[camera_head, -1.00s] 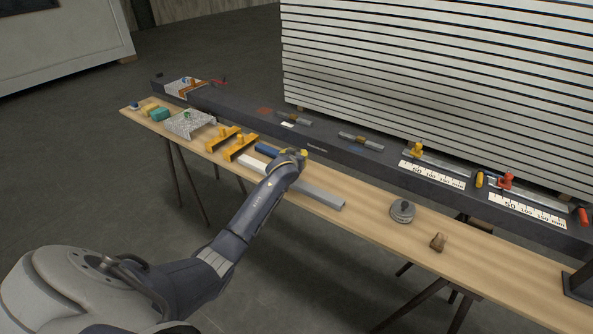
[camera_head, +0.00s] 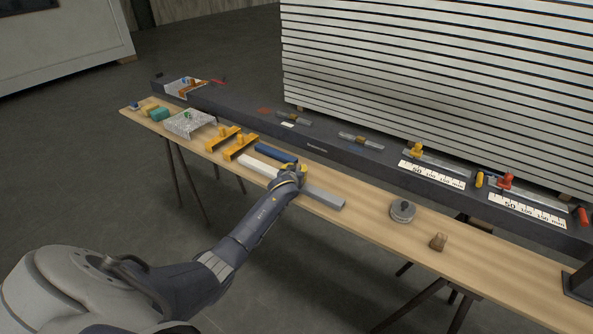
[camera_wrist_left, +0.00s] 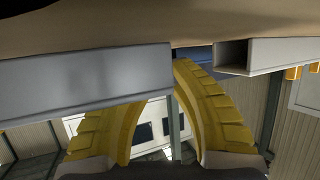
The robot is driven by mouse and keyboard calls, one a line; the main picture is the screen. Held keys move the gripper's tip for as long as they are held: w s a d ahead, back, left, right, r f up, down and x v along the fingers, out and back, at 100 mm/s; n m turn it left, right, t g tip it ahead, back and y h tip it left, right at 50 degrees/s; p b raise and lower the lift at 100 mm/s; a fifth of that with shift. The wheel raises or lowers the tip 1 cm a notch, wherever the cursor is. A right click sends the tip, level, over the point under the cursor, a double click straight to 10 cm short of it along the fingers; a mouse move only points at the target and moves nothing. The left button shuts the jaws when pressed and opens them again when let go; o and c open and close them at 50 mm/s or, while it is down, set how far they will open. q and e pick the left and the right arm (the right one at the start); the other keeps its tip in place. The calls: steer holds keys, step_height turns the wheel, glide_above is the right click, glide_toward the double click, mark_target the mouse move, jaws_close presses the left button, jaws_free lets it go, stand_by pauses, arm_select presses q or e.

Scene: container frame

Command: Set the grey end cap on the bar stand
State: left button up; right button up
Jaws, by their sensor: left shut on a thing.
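A grey square-section piece (camera_head: 325,197), which I take for the grey end cap, lies along the wooden bench. My left gripper (camera_head: 299,176) is over its left end, beside a white bar (camera_head: 257,165). In the left wrist view the grey piece (camera_wrist_left: 85,85) crosses in front of the left yellow finger, and its end is at the fingertips (camera_wrist_left: 172,80). The gripper is shut on it; the contact itself is mostly hidden. The white bar's hollow end (camera_wrist_left: 235,55) shows apart to the right. I cannot tell which thing is the bar stand. My right gripper is not in view.
A blue bar (camera_head: 275,153) and yellow brackets (camera_head: 240,147) lie close to the left gripper. A round grey weight (camera_head: 402,211) and a brown piece (camera_head: 438,241) stand to the right on the bench (camera_head: 480,268). A long dark beam (camera_head: 340,157) runs behind.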

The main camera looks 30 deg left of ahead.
arm_select(q)
steer(key=o, duration=0.8)
steer(key=shift+f, duration=0.1)
steer(key=shift+o, duration=0.2)
